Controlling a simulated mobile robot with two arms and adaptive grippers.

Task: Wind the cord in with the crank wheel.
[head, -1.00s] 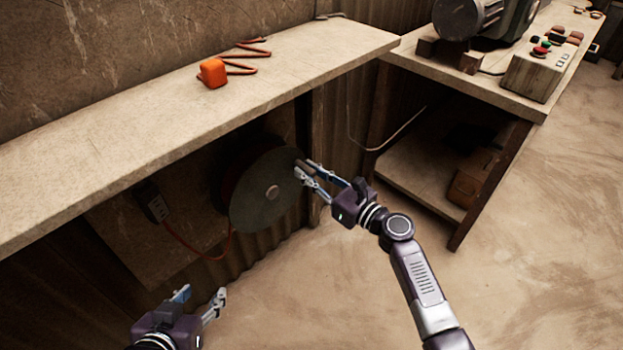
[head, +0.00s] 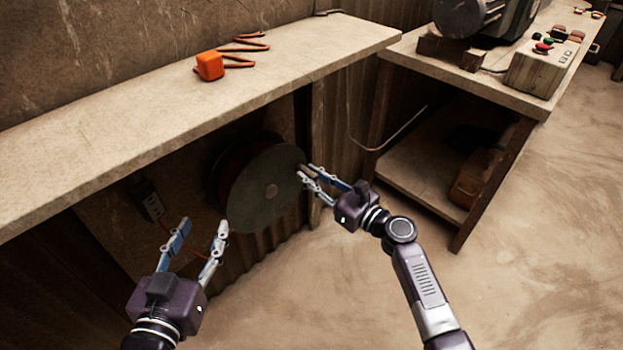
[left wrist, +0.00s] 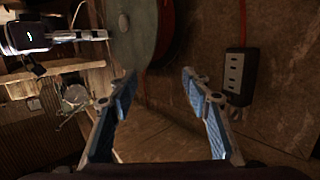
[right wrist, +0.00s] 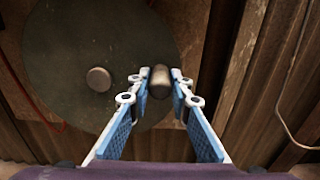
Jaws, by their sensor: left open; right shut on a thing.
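The crank wheel (head: 262,192) is a grey-green disc with a pale centre hub, mounted under the shelf in front of a red drum (left wrist: 178,35). My right gripper (head: 308,174) is shut on the wheel's handle (right wrist: 159,82), a short knob near the rim at the wheel's right side. Some cord also shows under the shelf near a socket strip (left wrist: 236,76). My left gripper (head: 204,226) is open and empty, low and left of the wheel.
The pale shelf (head: 130,120) overhangs the wheel. To the right, a workbench (head: 490,90) carries a motor (head: 465,18) and a control box (head: 540,68) with coloured buttons. A corrugated wall is behind the wheel. The floor (head: 540,230) at right is open.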

